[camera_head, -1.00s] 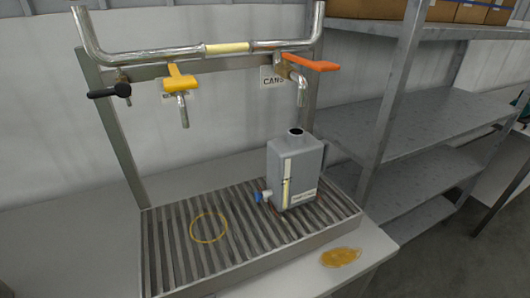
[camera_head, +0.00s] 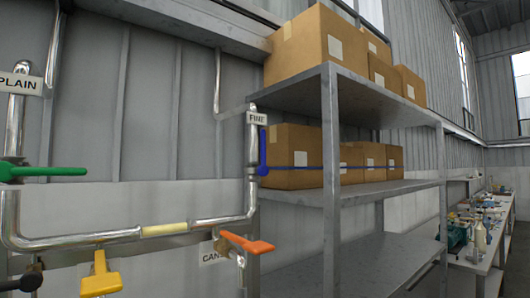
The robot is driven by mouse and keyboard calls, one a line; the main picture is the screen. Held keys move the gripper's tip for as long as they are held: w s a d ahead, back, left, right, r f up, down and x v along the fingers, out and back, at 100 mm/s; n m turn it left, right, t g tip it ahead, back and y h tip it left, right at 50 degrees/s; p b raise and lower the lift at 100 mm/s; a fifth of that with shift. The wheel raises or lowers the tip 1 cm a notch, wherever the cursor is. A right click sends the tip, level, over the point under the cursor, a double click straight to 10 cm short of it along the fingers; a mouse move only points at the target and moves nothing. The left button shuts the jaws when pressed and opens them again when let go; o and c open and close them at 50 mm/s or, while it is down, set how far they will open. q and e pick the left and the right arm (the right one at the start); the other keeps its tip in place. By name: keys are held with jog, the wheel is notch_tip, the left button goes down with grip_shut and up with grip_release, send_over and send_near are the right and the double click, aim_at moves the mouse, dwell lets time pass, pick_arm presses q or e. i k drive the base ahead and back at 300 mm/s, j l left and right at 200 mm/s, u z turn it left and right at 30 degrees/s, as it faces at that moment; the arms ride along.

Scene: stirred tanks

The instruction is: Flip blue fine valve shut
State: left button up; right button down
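The blue valve handle (camera_head: 262,152) is on the vertical pipe at the right end of the pipework, under a FINE label (camera_head: 256,118). The handle stands upright, running along the pipe. Neither of my grippers is in view, and nothing touches the blue handle.
A green handle (camera_head: 45,171) lies level under a PLAIN label (camera_head: 15,84). A yellow handle (camera_head: 100,278) and an orange handle (camera_head: 246,243) are lower down. A metal shelf rack (camera_head: 331,160) with cardboard boxes (camera_head: 318,45) stands close right of the blue handle.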

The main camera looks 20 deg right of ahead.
aim_at(263, 149)
jog(key=l+u, duration=0.3)
jog(key=l, duration=0.5)
jog(key=k+l+u, duration=0.1)
jog(key=l+u, duration=0.2)
jog(key=l, duration=0.5)
